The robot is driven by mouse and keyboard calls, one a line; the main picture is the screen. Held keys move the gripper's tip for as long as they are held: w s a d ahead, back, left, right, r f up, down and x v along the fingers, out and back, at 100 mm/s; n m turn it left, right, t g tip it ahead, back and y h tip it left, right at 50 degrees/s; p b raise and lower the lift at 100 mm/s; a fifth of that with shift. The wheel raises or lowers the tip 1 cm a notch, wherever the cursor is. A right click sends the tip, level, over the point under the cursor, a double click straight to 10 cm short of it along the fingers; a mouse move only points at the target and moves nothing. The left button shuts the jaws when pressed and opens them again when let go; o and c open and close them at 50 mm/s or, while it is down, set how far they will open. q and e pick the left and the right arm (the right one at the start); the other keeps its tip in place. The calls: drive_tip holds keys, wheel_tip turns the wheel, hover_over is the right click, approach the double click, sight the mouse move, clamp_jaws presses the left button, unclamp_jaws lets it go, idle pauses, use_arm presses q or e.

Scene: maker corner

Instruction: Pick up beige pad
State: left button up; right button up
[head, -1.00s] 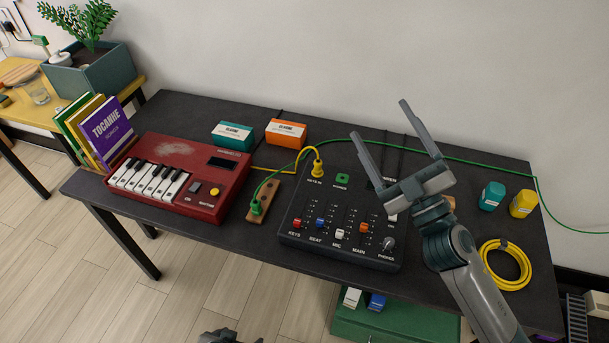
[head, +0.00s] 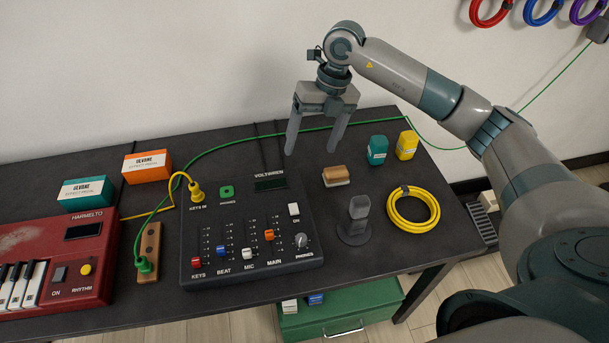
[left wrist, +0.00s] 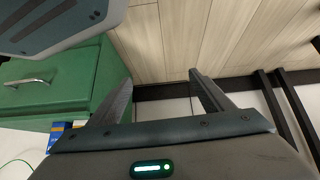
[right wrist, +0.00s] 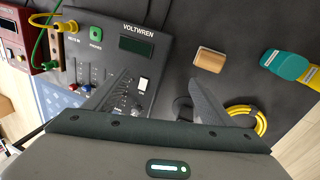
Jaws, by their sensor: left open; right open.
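The beige pad (head: 335,174) is a small tan block with a paler lower layer, lying on the dark table right of the mixer. It also shows in the right wrist view (right wrist: 209,60), beyond and right of my fingers. My right gripper (head: 313,150) is open, empty and pointing down, above the table near the mixer's back right and apart from the pad. Its fingers also show in the right wrist view (right wrist: 160,80). My left gripper (left wrist: 160,80) is open and empty, over the floor near the green drawer cabinet; the head view does not show it.
A black mixer (head: 250,255) stands left of the pad. A dark upright stand (head: 357,215) and a yellow cable coil (head: 413,208) are in front of it. Teal (head: 377,150) and yellow (head: 407,145) bottles stand at its right. A green cable runs behind.

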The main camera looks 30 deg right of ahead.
use_arm(q)
drive_tip(key=shift+w+d+f, duration=0.1)
drive_tip(key=shift+f, duration=0.65)
use_arm(e)
drive_tip(key=w+d+r+m+h, duration=0.1)
drive_tip(key=d+r+h, duration=0.1)
drive_tip(key=d, duration=0.6)
drive_tip(key=shift+m+h, duration=0.3)
drive_tip(key=shift+h, duration=0.1)
drive_tip(key=shift+f, duration=0.1)
drive_tip(key=p, duration=0.3)
hover_over(336, 171)
wheel_tip(336, 171, down, 12)
drive_tip(key=shift+a+r, duration=0.15)
drive_tip(key=shift+r, duration=0.1)
use_arm(q)
drive_tip(key=s+a+f+g, duration=0.2)
drive_tip(key=s+a+f, duration=0.2)
drive_tip(key=s, duration=0.5)
drive_tip(key=shift+s+g+y, duration=0.15)
drive_tip(key=shift+g+y, duration=0.25)
use_arm(e)
drive_tip(key=shift+f, duration=0.35)
use_arm(q)
drive_tip(key=shift+r, duration=0.2)
use_arm(e)
drive_tip(key=shift+f, duration=0.1)
